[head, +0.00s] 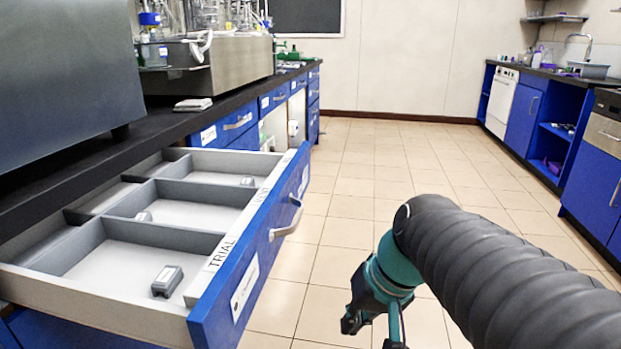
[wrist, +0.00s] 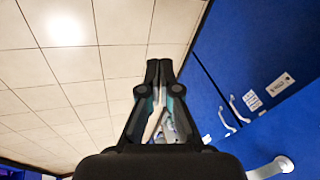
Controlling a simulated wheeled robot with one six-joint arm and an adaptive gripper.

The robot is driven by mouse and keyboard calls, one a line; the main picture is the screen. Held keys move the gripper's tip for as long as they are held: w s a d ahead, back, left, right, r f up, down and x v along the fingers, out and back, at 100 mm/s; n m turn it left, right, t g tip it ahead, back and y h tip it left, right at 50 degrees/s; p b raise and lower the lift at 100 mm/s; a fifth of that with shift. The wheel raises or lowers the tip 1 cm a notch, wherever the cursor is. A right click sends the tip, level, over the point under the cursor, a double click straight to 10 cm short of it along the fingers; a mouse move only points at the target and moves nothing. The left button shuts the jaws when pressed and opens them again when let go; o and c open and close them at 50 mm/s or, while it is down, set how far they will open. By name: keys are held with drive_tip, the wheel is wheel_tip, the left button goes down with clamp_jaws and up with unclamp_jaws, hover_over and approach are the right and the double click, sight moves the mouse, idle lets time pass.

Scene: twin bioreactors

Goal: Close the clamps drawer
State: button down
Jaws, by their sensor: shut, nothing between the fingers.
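A wide drawer (head: 190,325) with a blue front stands pulled far out from the left bench. Its front has a pale curved handle (head: 287,221) and a white label too small to read. Grey dividers split the inside into compartments, and several small grey pieces lie there, one of them a grey block (head: 167,281) at the near end. The drawer's top edge reads "TRIAL". My gripper (head: 375,325) hangs over the floor to the right of the drawer front, apart from it. In the wrist view my gripper (wrist: 159,65) is shut and empty, with blue fronts to its right.
The dark bench top (head: 165,128) carries steel equipment (head: 240,62) and a small pale device (head: 193,104). Other blue drawers below it, farther along, look shut. The tiled floor (head: 345,150) is clear up the aisle. Blue cabinets (head: 523,112) line the right side.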

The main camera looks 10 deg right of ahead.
drive_tip(key=w+a+r+m+g+y, duration=0.1)
drive_tip(key=w+r+y, duration=0.25)
drive_tip(key=w, duration=0.45)
drive_tip(key=m+t+y+p, duration=0.15)
drive_tip(key=t+y, duration=0.25)
drive_tip(key=y, duration=0.7)
approach(303, 179)
drive_tip(key=shift+h, duration=0.25)
drive_tip(key=x, duration=0.7)
drive_tip(key=shift+s+a+r, duration=0.15)
drive_tip(key=shift+s+r, duration=0.05)
drive_tip(key=shift+r, duration=0.15)
